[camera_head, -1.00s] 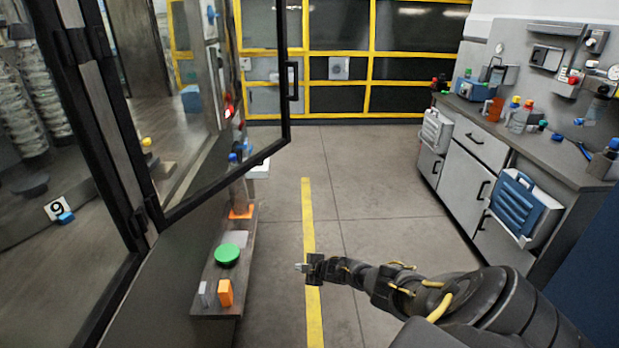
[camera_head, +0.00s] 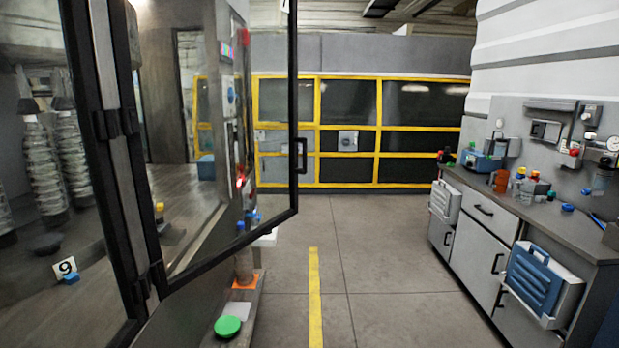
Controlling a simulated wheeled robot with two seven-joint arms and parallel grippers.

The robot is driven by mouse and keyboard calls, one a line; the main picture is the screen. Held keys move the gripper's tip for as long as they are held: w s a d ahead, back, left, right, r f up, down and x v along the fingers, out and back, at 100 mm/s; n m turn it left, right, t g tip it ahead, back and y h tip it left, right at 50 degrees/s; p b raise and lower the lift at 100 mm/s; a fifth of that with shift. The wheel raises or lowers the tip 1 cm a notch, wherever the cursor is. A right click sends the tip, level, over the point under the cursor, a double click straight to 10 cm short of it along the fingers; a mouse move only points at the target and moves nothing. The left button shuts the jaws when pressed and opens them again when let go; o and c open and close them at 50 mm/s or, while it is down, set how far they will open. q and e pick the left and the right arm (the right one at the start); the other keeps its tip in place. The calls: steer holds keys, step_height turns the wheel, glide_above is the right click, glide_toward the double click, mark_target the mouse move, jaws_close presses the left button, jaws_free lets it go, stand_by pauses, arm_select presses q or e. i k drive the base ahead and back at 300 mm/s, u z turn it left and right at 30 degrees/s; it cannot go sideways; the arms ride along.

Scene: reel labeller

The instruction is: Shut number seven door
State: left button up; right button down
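A black-framed glass door (camera_head: 294,120) stands open at the left, swung out from its hinges toward the aisle. Its dark handle (camera_head: 302,156) is on the free edge, facing the aisle. Behind another glass panel at the far left, a card with the number 9 (camera_head: 65,267) shows; I see no number seven. Neither of my grippers is in view, and nothing touches the door.
A shelf with a green round item (camera_head: 227,326) and an orange piece (camera_head: 246,281) lies below the door. A grey workbench (camera_head: 470,241) with drawers, bottles and a blue case (camera_head: 540,277) lines the right. The floor with a yellow stripe (camera_head: 314,298) is clear between them.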

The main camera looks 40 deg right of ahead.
mark_target(164, 288)
steer(key=z, duration=0.05)
steer(key=k, duration=0.9)
steer(key=z, duration=1.45)
steer(key=i, duration=2.05)
steer(key=u, duration=1.85)
